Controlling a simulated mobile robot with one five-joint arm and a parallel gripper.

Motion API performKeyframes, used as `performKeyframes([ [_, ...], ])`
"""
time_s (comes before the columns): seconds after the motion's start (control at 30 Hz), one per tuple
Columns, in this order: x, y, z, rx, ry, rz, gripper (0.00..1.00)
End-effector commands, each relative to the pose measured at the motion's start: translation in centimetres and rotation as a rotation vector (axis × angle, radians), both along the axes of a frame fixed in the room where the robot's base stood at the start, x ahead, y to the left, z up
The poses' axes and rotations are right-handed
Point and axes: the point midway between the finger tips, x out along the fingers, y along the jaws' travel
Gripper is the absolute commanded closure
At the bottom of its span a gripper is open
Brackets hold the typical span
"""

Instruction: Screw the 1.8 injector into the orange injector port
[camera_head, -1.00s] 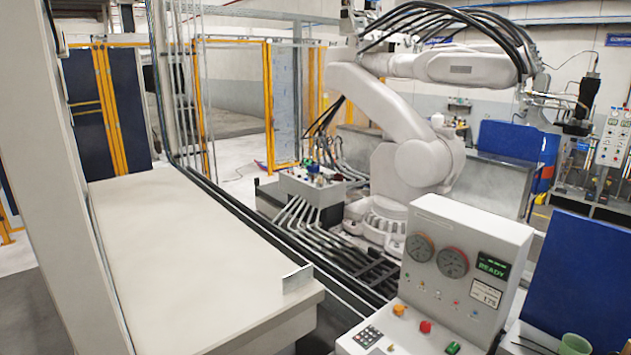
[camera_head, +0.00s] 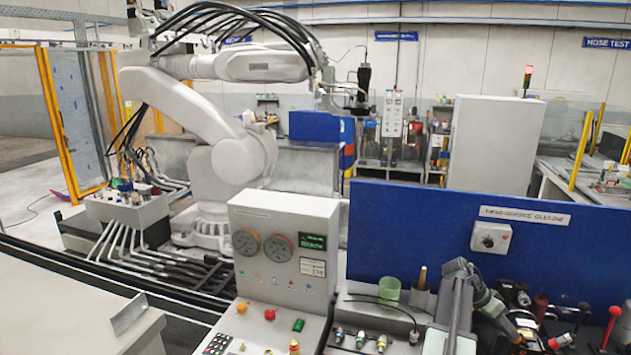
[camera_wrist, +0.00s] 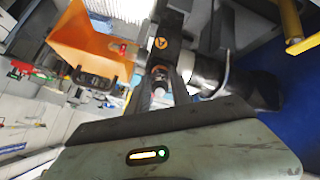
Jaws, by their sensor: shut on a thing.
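My gripper (camera_wrist: 160,88) shows in the wrist view, with two dark fingers shut on a small cylindrical part (camera_wrist: 159,78) that looks like an injector. No size mark can be read on it, and its lower end is hidden between the fingers. Several small fittings like it, with coloured bands (camera_head: 382,343), stand in a row on the bench in the head view. I cannot pick out the orange injector port for certain. An orange hopper-like body (camera_wrist: 85,48) is at the upper left of the wrist view, apart from the held part.
A grey console (camera_head: 279,245) with two gauges and coloured buttons stands left of the bench. A green cup (camera_head: 389,291) and crowded tools stand before a blue panel (camera_head: 420,235). A large white robot arm (camera_head: 200,120) stands behind. A pale tabletop (camera_head: 60,310) is at left.

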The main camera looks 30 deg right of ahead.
Motion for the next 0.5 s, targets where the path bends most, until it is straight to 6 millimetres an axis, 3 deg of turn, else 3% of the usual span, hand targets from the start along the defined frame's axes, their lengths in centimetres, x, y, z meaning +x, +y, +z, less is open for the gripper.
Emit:
performKeyframes([
  [0.4,-0.03,0.00,-0.01,-0.014,-0.012,-0.020,1.00],
  [0.5,-0.04,0.00,-0.01,-0.079,-0.064,-0.103,1.00],
])
